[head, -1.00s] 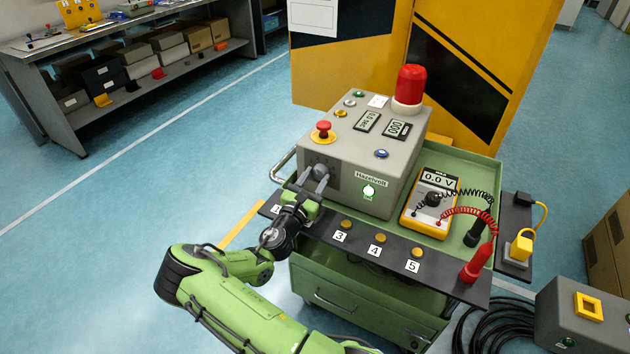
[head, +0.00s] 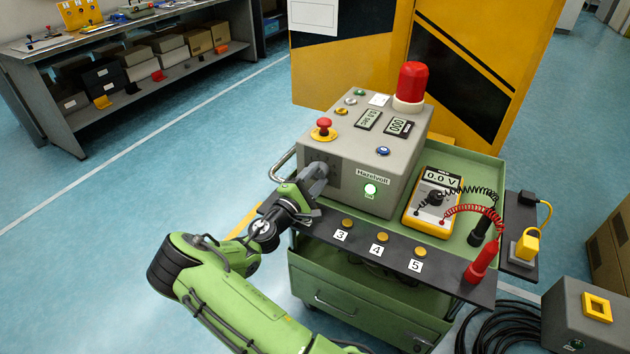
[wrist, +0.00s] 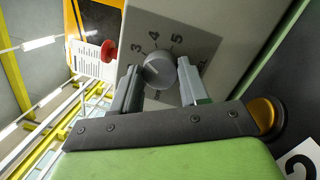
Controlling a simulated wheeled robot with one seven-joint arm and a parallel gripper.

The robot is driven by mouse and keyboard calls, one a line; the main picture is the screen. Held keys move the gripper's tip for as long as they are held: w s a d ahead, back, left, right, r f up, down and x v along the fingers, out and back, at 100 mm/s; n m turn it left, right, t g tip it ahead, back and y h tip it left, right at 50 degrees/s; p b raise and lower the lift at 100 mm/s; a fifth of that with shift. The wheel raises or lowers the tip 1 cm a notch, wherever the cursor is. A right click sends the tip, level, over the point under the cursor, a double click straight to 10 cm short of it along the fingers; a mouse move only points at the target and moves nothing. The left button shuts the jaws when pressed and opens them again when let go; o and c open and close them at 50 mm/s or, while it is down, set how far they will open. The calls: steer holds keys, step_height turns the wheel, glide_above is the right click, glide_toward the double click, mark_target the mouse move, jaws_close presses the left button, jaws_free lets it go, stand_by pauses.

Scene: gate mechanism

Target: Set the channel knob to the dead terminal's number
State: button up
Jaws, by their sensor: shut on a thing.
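The round grey channel knob (wrist: 160,72) sits on a dial plate with 3, 4 and 5 readable; other marks are hidden. Its pale pointer mark looks turned toward the 3–4 side, but I cannot tell the exact number. My gripper (wrist: 160,88) is shut on the knob, with one finger on each side. In the head view my gripper (head: 318,178) is at the grey box's (head: 390,165) front face and hides the knob. Brass terminals 3 (head: 347,223), 4 (head: 382,236) and 5 (head: 422,251) show on the black strip. The yellow multimeter (head: 433,203) reads 0.0 V.
A red probe (head: 481,265) and a black probe (head: 480,232) stand at the cart's right. A red emergency button (head: 323,130) and a red beacon (head: 412,82) top the box. The cart's handle (head: 281,165) is close left of my gripper. Open floor lies left.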

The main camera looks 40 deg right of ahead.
steer(key=m+b, duration=0.1)
steer(key=m, duration=0.2)
steer(key=m+g+b, duration=0.1)
steer(key=m, duration=0.2)
steer(key=shift+y, duration=0.3)
steer(key=shift+m, duration=0.3)
steer(key=o, duration=1)
steer(key=shift+o, duration=0.2)
steer(key=p+v, duration=0.2)
steer(key=v, duration=1.3)
steer(key=shift+a+p, duration=0.35)
steer(key=shift+p, duration=0.05)
